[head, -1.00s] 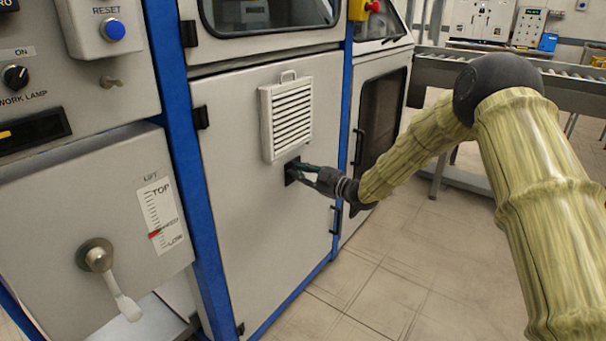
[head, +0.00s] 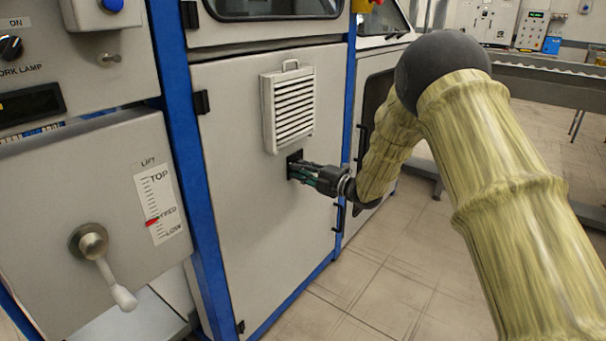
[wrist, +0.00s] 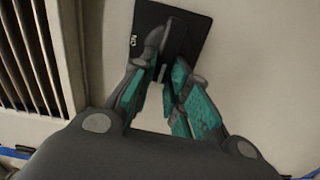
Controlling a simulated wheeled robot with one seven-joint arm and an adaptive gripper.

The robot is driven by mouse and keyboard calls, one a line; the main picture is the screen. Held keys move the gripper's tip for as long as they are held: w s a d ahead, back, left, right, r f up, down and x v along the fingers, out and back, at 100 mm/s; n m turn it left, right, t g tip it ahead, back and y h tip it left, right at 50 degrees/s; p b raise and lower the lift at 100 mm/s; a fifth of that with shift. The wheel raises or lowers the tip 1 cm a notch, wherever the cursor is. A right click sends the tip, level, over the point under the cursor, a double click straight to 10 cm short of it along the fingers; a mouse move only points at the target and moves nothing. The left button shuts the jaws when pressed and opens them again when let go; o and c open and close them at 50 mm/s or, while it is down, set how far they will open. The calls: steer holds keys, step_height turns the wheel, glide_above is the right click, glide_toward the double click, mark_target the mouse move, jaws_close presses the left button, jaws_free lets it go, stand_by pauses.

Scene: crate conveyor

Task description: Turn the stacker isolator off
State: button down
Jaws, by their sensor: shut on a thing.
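The isolator is a small black plate on the grey cabinet door, below the louvred vent; in the head view its edge (head: 293,158) shows behind my gripper. In the wrist view the black plate (wrist: 190,40) sits tilted, with partly readable white lettering at its left edge. A dark grey handle (wrist: 155,42) stands out from the plate. My gripper (wrist: 163,78) has its teal-padded fingers on either side of the handle's lower end, shut on it. In the head view my gripper (head: 302,174) meets the plate from the right. The fingers hide part of the handle.
The louvred vent (head: 289,107) juts out just above the plate. A blue frame post (head: 182,150) and a lift panel with a crank handle (head: 105,270) stand to the left. A roller conveyor (head: 560,85) is at the back right. The tiled floor (head: 400,260) to the right is clear.

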steer(key=shift+a+f+n, duration=0.1)
steer(key=shift+f+n, duration=0.1)
steer(key=shift+n, duration=0.2)
steer(key=c, duration=1.4)
jaws_free()
steer(key=v, duration=1.2)
